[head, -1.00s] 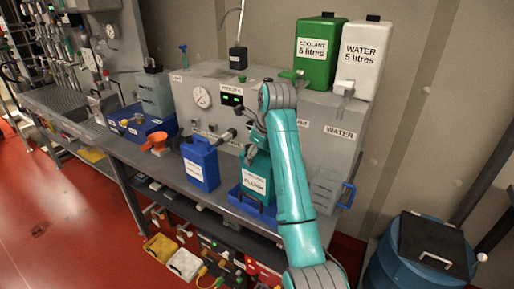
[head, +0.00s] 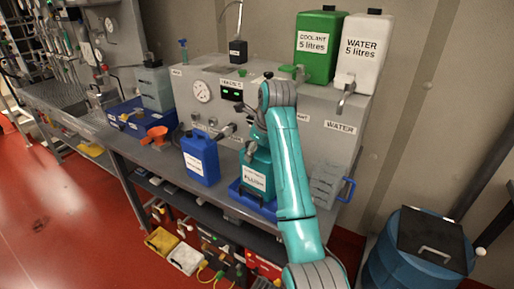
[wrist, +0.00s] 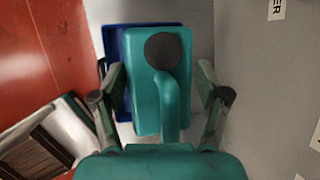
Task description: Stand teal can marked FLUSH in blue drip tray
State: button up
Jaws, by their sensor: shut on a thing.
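The teal can marked FLUSH (head: 258,178) stands upright at the blue drip tray (head: 236,193), on the bench front below the grey test unit. Its lower end is within the tray's outline; I cannot tell whether it rests on the tray floor. My gripper (wrist: 160,82) is shut on the can, one finger on each side. In the wrist view the teal can (wrist: 146,98) shows from above with its dark cap, and the blue tray (wrist: 117,40) shows past its far left edge. In the head view my arm hides the can's right side.
A blue can (head: 201,158) stands left of the tray, with an orange funnel (head: 155,136) further left. A clear jug with a blue handle (head: 328,184) stands to the right. Green COOLANT (head: 318,62) and white WATER (head: 362,60) containers sit on the unit.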

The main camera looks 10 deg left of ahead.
jog(key=o, duration=1.5)
jog(key=shift+o, duration=0.3)
jog(key=shift+f, duration=0.15)
